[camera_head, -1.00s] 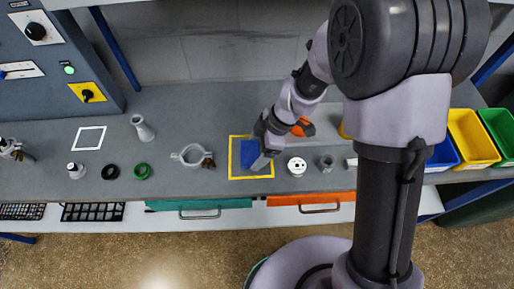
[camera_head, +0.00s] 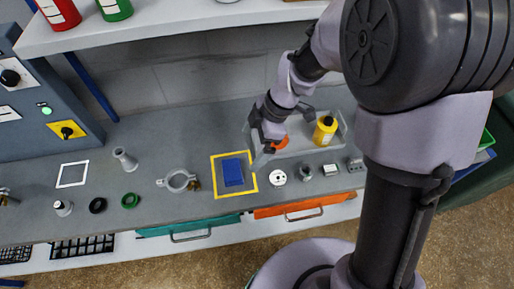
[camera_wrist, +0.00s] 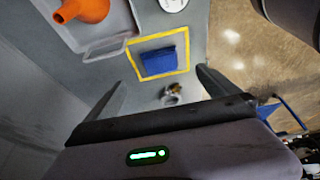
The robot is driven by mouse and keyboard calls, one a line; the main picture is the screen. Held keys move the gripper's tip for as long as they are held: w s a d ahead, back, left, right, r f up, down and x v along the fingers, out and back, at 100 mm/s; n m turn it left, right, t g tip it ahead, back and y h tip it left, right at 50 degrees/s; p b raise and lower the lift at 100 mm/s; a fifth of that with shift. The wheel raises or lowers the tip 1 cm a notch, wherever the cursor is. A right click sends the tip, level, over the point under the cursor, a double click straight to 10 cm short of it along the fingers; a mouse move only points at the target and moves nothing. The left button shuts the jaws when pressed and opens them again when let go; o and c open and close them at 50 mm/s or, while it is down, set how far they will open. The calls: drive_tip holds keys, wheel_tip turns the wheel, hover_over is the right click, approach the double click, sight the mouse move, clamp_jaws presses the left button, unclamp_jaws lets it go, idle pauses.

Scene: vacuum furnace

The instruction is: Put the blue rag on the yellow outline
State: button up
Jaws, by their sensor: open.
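The blue rag (camera_head: 233,172) lies flat on the bench inside the yellow outline (camera_head: 216,188), with a yellow border showing around it. In the wrist view the rag (camera_wrist: 159,62) also lies within the yellow outline (camera_wrist: 186,43). My gripper (camera_head: 262,160) is above the bench at the right side of the outline, apart from the rag. In the wrist view its two fingers (camera_wrist: 160,92) are spread wide with nothing between them.
A grey tray (camera_head: 341,143) behind holds a yellow bottle (camera_head: 325,130) and an orange item (camera_head: 281,142). A metal clamp ring (camera_head: 178,181) lies left of the outline. A white round part (camera_head: 278,177) is to the right. A white outline (camera_head: 73,174) at left is empty.

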drive_tip(key=s+d+r+m+t, duration=0.2)
drive_tip(key=s+d+r+m, duration=0.2)
drive_tip(key=r+m, duration=0.2)
drive_tip(key=s+d+r+m+t+h, duration=0.1)
drive_tip(key=s+d+r+m, duration=0.3)
drive_tip(key=m, duration=0.6)
drive_tip(key=s+d+r+m+t+h, duration=0.1)
drive_tip(key=s+d+r+m+t, duration=0.2)
drive_tip(key=s+d+r+m, duration=0.2)
wheel_tip(320, 180, up, 3)
drive_tip(key=m, duration=0.4)
drive_tip(key=shift+s+t, duration=0.4)
